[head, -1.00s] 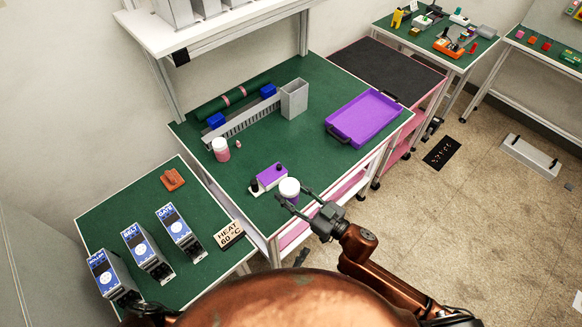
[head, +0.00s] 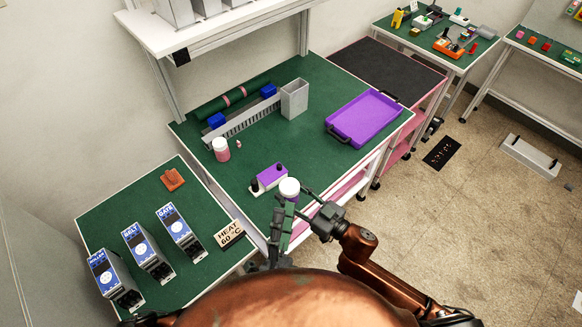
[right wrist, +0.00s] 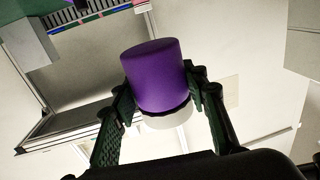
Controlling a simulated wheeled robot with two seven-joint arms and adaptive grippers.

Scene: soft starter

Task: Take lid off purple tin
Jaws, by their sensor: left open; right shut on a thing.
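The purple tin (right wrist: 155,72) fills the middle of the right wrist view, with its white lid (right wrist: 168,119) towards the gripper's palm. My right gripper (right wrist: 158,92) is shut on the tin, one finger on each side. In the head view the white lid (head: 289,186) is on top, and only a little of the purple body shows beneath it. The tin is held near the front edge of the green table. My left gripper (head: 283,213) is open, just below the tin in the head view, fingers pointing up the picture. Whether it touches the tin cannot be told.
A purple and white block with black knobs (head: 269,177) lies close behind the tin. A purple tray (head: 341,130) is at the right.

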